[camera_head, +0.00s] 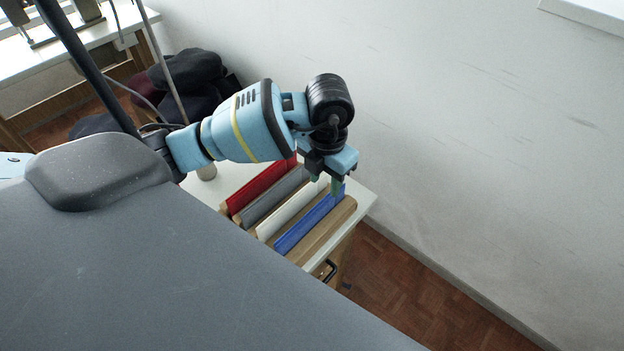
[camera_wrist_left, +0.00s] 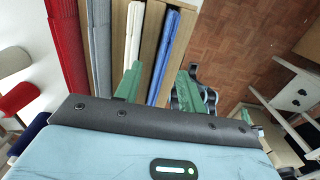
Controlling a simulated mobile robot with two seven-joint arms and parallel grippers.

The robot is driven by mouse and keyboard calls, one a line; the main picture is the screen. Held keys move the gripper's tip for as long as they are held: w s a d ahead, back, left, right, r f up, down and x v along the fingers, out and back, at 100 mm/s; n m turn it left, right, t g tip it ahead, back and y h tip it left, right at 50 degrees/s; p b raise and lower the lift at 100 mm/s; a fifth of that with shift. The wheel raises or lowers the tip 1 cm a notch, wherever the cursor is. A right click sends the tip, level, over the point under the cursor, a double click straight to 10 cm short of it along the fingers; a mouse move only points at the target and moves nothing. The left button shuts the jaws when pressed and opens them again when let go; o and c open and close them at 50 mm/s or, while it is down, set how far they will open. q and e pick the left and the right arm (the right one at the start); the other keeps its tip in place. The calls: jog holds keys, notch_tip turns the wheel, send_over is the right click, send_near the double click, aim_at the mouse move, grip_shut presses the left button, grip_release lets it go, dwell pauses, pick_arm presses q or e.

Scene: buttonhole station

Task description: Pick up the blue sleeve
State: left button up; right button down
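The blue sleeve (camera_head: 303,228) lies lengthwise in a wooden rack (camera_head: 333,226), in the slot nearest the cabinet's right edge. My left gripper (camera_head: 329,185) is over the far end of the blue sleeve, pointing down, with its green fingers apart. In the left wrist view the blue sleeve (camera_wrist_left: 167,48) runs between the two open fingers of the left gripper (camera_wrist_left: 157,84), apart from both as far as I can see. One finger overlaps the white sleeve (camera_wrist_left: 133,35) in that view. The exact height of the fingertips is hard to tell. My right gripper is not in view.
Beside it the rack holds white, grey (camera_head: 270,198) and red (camera_head: 256,190) sleeves, close together. The white cabinet top (camera_head: 362,200) ends just right of the rack, with parquet floor beyond. A wall (camera_head: 480,130) stands behind. Dark cloth (camera_head: 190,80) is heaped at the back left.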

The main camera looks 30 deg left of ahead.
aim_at(326, 198)
pick_arm(q)
notch_tip(326, 198, down, 2)
jog(key=shift+f, duration=0.3)
jog(key=shift+d+f, duration=0.15)
jog(key=shift+f, duration=0.2)
notch_tip(326, 198, down, 4)
jog(key=shift+s+d+f, duration=0.1)
jog(key=shift+d, duration=0.05)
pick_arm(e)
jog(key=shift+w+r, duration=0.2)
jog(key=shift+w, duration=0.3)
pick_arm(q)
jog(key=shift+c, duration=0.4)
grip_shut()
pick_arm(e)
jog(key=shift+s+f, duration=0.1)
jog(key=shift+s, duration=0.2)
